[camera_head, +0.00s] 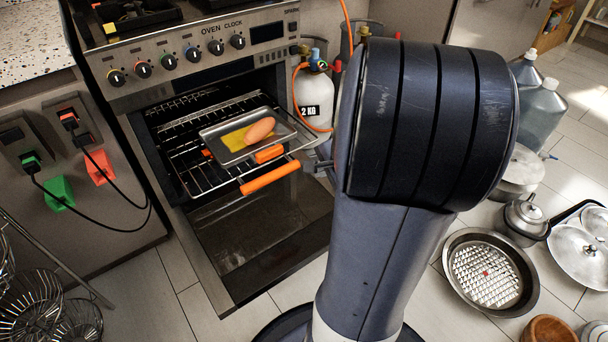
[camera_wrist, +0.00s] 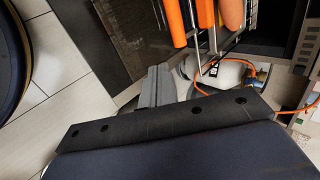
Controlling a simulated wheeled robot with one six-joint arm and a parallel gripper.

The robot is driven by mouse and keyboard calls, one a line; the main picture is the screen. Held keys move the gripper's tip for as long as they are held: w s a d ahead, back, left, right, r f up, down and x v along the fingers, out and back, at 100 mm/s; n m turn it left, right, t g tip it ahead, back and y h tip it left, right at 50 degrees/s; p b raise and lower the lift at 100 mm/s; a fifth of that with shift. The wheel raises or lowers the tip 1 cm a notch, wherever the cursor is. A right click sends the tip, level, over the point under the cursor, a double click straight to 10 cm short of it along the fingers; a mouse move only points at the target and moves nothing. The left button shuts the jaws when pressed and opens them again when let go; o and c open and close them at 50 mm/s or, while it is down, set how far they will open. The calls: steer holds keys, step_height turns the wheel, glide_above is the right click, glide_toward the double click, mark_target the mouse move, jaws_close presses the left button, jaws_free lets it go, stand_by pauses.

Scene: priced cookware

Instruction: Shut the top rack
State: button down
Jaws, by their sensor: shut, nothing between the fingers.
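The oven is open, and its wire rack (camera_head: 205,175) sticks out above the lowered glass door (camera_head: 265,235). A long orange handle (camera_head: 270,178) is at the front of the wire; a shorter orange handle (camera_head: 269,154) is just behind it. A metal tray (camera_head: 212,136) on the rack holds a sweet-potato-like item (camera_head: 259,130) on something yellow. Which handle belongs to the top rack is unclear. My gripper (camera_head: 320,164) is just right of the handles, partly hidden by my arm. In the wrist view its fingers (camera_wrist: 153,88) are shut and empty, apart from the orange handles (camera_wrist: 174,22).
A white gas cylinder (camera_head: 314,98) with an orange hose stands right of the oven. Wire baskets (camera_head: 30,300) stand at lower left. Floor left of the door is clear.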

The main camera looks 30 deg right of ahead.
steer(key=w+r+b+x, duration=0.1)
steer(key=w+b+x, duration=0.1)
steer(key=x, duration=1)
steer(key=shift+r+b, duration=0.2)
steer(key=shift+b, duration=0.7)
steer(key=shift+w, duration=0.1)
